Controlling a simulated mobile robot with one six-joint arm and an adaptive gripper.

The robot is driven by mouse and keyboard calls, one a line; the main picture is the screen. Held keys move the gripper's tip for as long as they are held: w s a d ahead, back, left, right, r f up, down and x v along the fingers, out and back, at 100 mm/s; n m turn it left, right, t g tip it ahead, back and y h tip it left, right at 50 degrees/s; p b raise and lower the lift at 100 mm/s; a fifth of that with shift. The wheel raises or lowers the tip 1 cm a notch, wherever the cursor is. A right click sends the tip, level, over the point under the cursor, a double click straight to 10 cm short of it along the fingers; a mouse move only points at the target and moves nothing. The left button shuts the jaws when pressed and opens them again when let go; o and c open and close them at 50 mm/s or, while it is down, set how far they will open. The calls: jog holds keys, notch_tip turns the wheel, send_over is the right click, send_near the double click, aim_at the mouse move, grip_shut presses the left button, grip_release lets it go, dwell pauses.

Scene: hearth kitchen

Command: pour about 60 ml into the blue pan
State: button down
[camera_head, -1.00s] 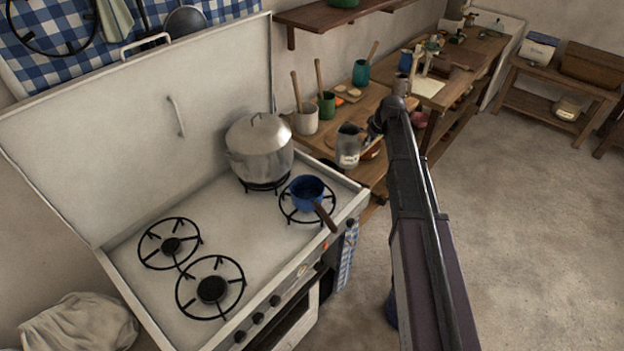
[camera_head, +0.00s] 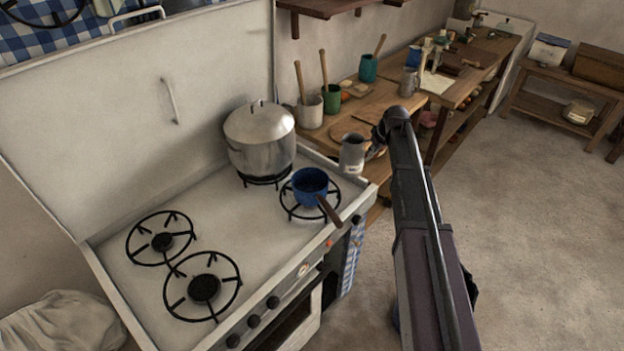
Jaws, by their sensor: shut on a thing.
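The jug looks about upright and is apart from the pan. My arm hides most of the gripper's fingers. I cannot see how much liquid is in the jug or the pan.
A large lidded pot (camera_head: 260,140) stands close to the left of the pan. A wooden counter (camera_head: 385,97) behind the jug holds a white cup (camera_head: 310,112), a green cup (camera_head: 332,99) and other items.

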aim_at(366, 159)
notch_tip(366, 159, down, 7)
jog(key=b, duration=0.6)
jog(key=shift+r, duration=0.1)
jog(key=shift+r, duration=0.15)
